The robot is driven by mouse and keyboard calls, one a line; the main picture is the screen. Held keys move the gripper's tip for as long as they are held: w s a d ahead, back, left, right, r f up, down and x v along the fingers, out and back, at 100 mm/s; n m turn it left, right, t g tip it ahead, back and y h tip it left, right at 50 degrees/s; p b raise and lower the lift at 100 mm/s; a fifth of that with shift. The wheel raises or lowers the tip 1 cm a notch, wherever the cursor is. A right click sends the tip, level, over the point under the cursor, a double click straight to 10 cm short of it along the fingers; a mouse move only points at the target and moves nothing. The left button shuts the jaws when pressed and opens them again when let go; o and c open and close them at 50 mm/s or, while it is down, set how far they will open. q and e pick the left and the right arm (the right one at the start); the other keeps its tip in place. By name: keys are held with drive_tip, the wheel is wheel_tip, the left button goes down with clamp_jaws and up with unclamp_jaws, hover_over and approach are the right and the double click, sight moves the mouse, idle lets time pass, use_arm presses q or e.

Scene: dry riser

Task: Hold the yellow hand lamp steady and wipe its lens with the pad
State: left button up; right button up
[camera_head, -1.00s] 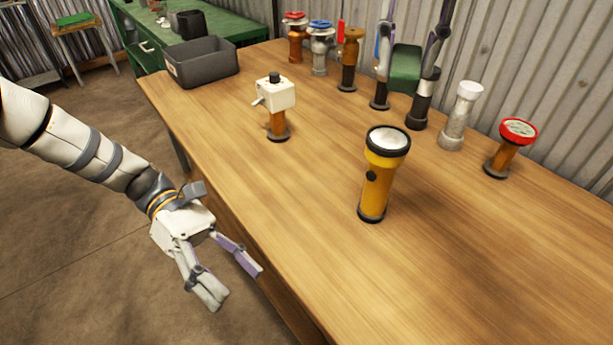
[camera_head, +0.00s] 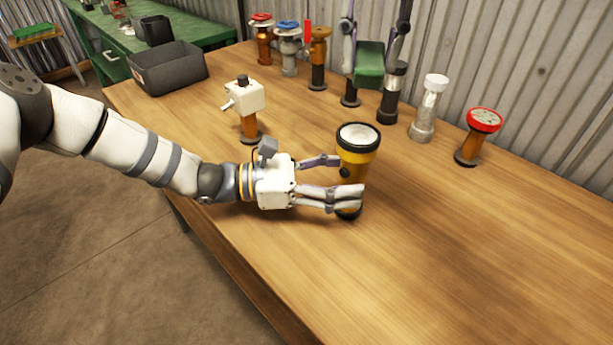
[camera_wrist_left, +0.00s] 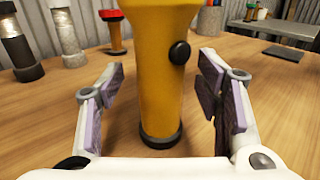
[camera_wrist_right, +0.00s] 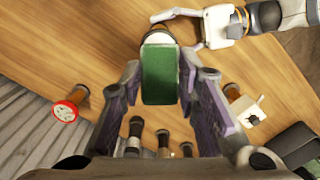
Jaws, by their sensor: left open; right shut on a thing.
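The yellow hand lamp (camera_head: 356,160) stands upright on the wooden table, its pale round lens (camera_head: 358,136) facing up. My left gripper (camera_head: 350,178) is open, with its fingers on either side of the lamp's body. In the left wrist view the yellow barrel (camera_wrist_left: 158,75) stands between the finger pads, with gaps on both sides. My right gripper (camera_head: 376,62) is shut on the green pad (camera_head: 369,66), above the back of the table. In the right wrist view the pad (camera_wrist_right: 161,75) sits between the fingers and hides part of the lamp.
Near the lamp stand a white box-headed fitting (camera_head: 245,97) and a red-topped fitting (camera_head: 478,130). Several other valves and fittings line the back wall. A dark grey bin (camera_head: 168,70) is at the table's left end. The right front of the table is clear.

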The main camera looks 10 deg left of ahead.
use_arm(q)
drive_tip(key=shift+x, duration=0.95)
